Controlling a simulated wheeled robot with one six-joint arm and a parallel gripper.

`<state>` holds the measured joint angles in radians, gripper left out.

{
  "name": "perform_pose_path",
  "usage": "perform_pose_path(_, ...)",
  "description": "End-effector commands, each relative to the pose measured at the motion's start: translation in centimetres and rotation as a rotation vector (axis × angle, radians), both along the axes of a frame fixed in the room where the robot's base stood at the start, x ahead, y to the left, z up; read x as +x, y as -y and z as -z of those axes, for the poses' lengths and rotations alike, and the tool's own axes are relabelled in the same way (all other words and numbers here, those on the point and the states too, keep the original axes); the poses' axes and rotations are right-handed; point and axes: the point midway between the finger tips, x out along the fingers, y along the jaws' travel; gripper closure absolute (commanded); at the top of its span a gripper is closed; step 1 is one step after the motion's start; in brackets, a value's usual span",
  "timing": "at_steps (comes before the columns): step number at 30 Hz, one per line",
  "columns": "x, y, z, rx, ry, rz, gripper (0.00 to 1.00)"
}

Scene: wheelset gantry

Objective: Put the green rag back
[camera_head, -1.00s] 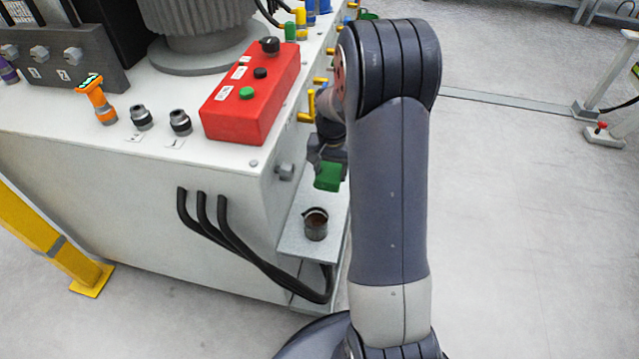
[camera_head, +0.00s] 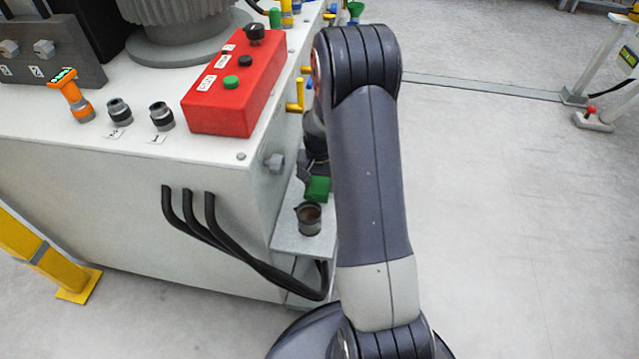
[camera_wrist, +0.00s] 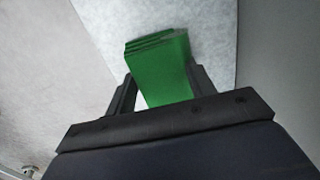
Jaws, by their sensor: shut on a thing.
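The green rag (camera_head: 317,189) is a folded green block at the side of the white machine, over the grey side shelf. My gripper (camera_head: 306,180) is shut on it, partly hidden behind my arm in the head view. In the wrist view, the green rag (camera_wrist: 160,70) sits between the two dark fingers of my gripper (camera_wrist: 160,92), its layered folds facing away from my palm. The light shelf surface lies behind it. Whether the rag touches the shelf I cannot tell.
A dark open cup (camera_head: 309,218) stands on the side shelf (camera_head: 290,238), just in front of the rag. A red control box (camera_head: 235,95) sits on the machine top, and yellow handles (camera_head: 297,95) stick out beside my arm. Black cables (camera_head: 235,255) hang from the machine's front.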

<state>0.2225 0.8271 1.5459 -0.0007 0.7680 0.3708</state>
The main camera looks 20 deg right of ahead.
Motion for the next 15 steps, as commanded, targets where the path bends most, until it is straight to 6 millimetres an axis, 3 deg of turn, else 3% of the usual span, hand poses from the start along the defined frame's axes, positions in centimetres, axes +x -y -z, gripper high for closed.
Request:
perform_pose_path(6, 0.00, 0.00, 0.30, 0.000, 0.000, 0.000, 0.73)
perform_pose_path(7, 0.01, 0.01, 0.30, 0.000, 0.000, 0.000, 0.47)
perform_pose_path(15, 0.01, 0.01, 0.19, 0.000, 0.000, 0.000, 0.26)
